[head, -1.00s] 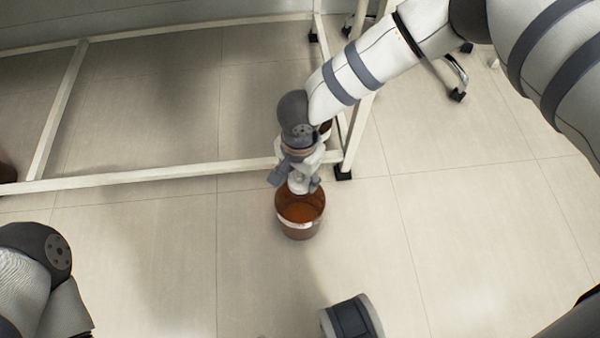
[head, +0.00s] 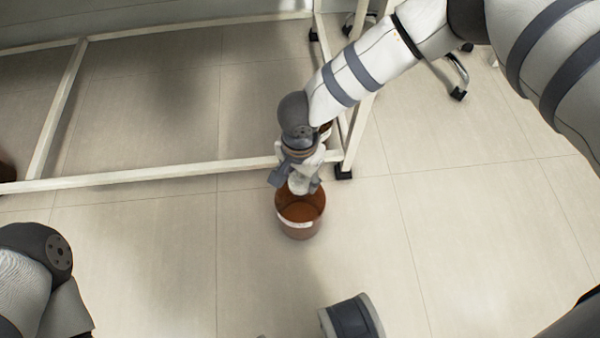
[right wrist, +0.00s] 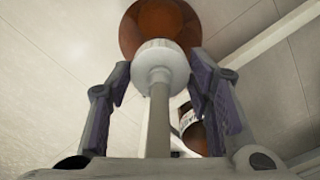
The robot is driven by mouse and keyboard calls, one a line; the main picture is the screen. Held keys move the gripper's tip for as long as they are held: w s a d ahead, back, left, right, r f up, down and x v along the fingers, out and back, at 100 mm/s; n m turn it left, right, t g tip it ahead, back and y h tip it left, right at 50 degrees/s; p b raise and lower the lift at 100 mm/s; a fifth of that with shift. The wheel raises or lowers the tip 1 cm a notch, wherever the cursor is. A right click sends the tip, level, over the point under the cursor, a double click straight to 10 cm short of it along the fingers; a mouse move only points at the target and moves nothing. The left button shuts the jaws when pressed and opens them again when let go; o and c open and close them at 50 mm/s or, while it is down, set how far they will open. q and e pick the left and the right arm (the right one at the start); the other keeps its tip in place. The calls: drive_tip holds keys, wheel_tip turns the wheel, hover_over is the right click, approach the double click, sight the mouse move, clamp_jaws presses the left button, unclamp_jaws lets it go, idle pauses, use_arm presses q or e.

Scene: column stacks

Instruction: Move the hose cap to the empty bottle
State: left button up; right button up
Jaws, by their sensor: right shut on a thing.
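My right gripper (head: 300,184) is shut on the white hose cap (right wrist: 160,60), which has a ribbed rim and a pale stem running back between the fingers (right wrist: 158,105). In the head view the cap (head: 299,186) is mostly covered by the gripper. A brown bottle (head: 300,218) with a pale label stands on the floor just below the cap. In the right wrist view a brown bottle (right wrist: 160,22) lies directly beyond the cap; I cannot tell whether they touch. A second brown bottle (right wrist: 193,130) shows behind the right finger, mostly hidden in the head view (head: 326,127). My left gripper is not visible.
A white frame's low bar (head: 150,173) runs behind the bottle, and its leg ends in a black foot (head: 343,172). Another dark brown object (head: 6,170) shows at the left edge. Tiled floor (head: 160,250) is clear around the near bottle.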

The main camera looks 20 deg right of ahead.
drive_tip(key=shift+f, duration=0.35)
idle(0.3)
drive_tip(key=shift+f, duration=0.2)
drive_tip(key=o, duration=1.2)
wheel_tip(320, 180, up, 12)
drive_tip(key=shift+r, duration=0.1)
idle(0.3)
